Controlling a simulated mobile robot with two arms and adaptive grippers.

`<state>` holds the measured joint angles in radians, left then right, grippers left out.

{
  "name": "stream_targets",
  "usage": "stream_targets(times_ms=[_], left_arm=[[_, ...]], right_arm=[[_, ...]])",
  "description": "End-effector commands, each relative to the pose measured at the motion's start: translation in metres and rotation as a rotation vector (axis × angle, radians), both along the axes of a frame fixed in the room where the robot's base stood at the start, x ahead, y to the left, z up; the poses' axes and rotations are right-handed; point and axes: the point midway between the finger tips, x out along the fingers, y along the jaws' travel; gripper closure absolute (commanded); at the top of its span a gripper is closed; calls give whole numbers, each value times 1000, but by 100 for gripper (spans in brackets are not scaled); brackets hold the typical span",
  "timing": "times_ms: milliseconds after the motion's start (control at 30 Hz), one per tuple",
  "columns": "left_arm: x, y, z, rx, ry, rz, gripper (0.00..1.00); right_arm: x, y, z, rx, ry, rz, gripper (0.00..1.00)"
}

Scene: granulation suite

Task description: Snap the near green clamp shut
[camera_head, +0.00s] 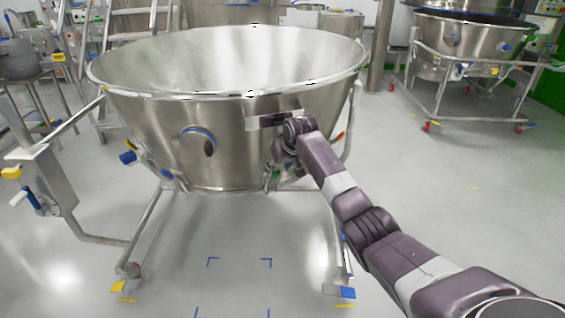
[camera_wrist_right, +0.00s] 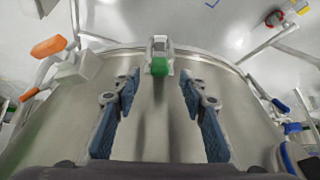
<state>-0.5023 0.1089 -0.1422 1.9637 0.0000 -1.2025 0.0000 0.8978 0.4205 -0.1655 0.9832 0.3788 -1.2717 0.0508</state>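The green clamp (camera_wrist_right: 160,66) is a small green piece on a metal bracket at the bowl's rim in the right wrist view. In the head view it shows as a small green spot (camera_head: 274,174) low on the front of the steel bowl (camera_head: 225,130). My right gripper (camera_wrist_right: 159,78) is open, its two blue-padded fingers on either side of the clamp's line, with the clamp just beyond the fingertips. The fingers appear empty. In the head view the right gripper (camera_head: 281,160) is partly hidden by its own wrist. Whether the clamp is open or shut is not clear. My left gripper is not in view.
The bowl stands on a wheeled steel frame (camera_head: 150,215). An orange handle (camera_wrist_right: 48,46) sits left of the clamp in the wrist view, and blue handles (camera_wrist_right: 292,128) sit to the right. A second wheeled vessel (camera_head: 460,40) stands back right.

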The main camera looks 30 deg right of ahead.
Motion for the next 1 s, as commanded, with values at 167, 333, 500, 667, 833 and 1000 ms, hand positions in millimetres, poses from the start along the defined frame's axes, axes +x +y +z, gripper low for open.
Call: stream_targets(times_ms=[167,333,500,667,833,1000], left_arm=[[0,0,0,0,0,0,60],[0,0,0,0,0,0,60],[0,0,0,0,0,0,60],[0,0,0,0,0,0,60],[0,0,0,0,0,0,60],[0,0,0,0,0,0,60]], right_arm=[[-13,2,21,-2,-3,0,61],[-23,4,35,-1,-2,1,61],[-27,4,40,0,-1,-1,61],[-27,4,41,1,0,-1,61],[-27,4,41,0,0,0,61],[-27,4,41,0,0,0,61]])
